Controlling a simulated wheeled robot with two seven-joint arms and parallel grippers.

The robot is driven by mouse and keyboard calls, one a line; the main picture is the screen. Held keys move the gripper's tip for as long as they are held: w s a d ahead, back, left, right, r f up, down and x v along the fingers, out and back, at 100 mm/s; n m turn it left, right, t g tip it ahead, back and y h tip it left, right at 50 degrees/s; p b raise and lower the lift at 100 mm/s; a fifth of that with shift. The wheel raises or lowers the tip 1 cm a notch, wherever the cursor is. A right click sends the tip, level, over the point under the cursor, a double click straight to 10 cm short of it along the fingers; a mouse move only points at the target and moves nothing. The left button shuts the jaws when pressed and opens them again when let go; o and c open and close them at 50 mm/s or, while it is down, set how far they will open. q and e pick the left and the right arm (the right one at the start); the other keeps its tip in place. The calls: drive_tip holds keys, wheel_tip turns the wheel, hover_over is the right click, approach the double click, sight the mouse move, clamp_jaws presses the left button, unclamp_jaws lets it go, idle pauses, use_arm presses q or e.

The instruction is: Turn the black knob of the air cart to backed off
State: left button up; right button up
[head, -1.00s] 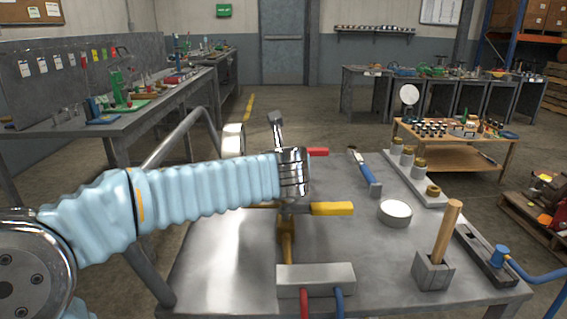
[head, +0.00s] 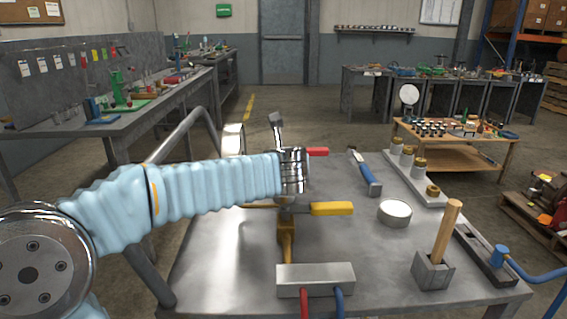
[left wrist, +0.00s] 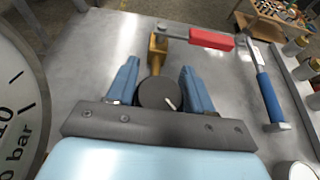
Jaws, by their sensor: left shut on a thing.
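The black knob (left wrist: 157,93) shows in the left wrist view as a dark round cap with a white mark toward its lower right. My left gripper (left wrist: 159,76) has its blue fingers on both sides of the knob and is shut on it. In the head view my left wrist covers the knob and fingers. The air cart's metal top (head: 230,265) carries a pipe with a red-handled valve (head: 317,152) and a yellow-handled valve (head: 332,208). A round gauge (head: 233,140) stands left of the wrist; its dial, marked bar (left wrist: 15,110), is cut off in the wrist view. My right gripper is out of view.
A blue-handled tool (head: 365,173), a round white-topped tin (head: 394,212), a block with a wooden handle (head: 434,268) and a rail of brass-topped fittings (head: 414,178) occupy the cart's right side. A metal block with red and blue hoses (head: 316,279) is at the front.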

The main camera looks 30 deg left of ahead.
use_arm(q)
drive_tip(key=shift+n+g+y, duration=0.5)
drive_tip(key=shift+n+y, duration=0.2)
drive_tip(key=shift+n, duration=0.1)
drive_tip(key=n+g+y, duration=0.1)
drive_tip(key=n+g+y+p, duration=0.2)
drive_tip(key=n, duration=0.1)
drive_tip(key=shift+s+a+g, duration=0.25)
drive_tip(key=shift+g, duration=0.05)
drive_tip(key=shift+s+a+n+g+y, duration=0.1)
drive_tip(key=shift+s+n+g+y, duration=0.1)
drive_tip(key=shift+n+g+y, duration=1.05)
drive_tip(key=shift+s+n+g+h, duration=0.1)
drive_tip(key=shift+n+g+h, duration=0.25)
drive_tip(key=shift+n+g, duration=0.25)
drive_tip(key=o, duration=1)
drive_tip(key=shift+c, duration=0.2)
drive_tip(key=v, duration=1.3)
drive_tip(key=shift+d+r, duration=0.2)
drive_tip(key=shift+d, duration=0.15)
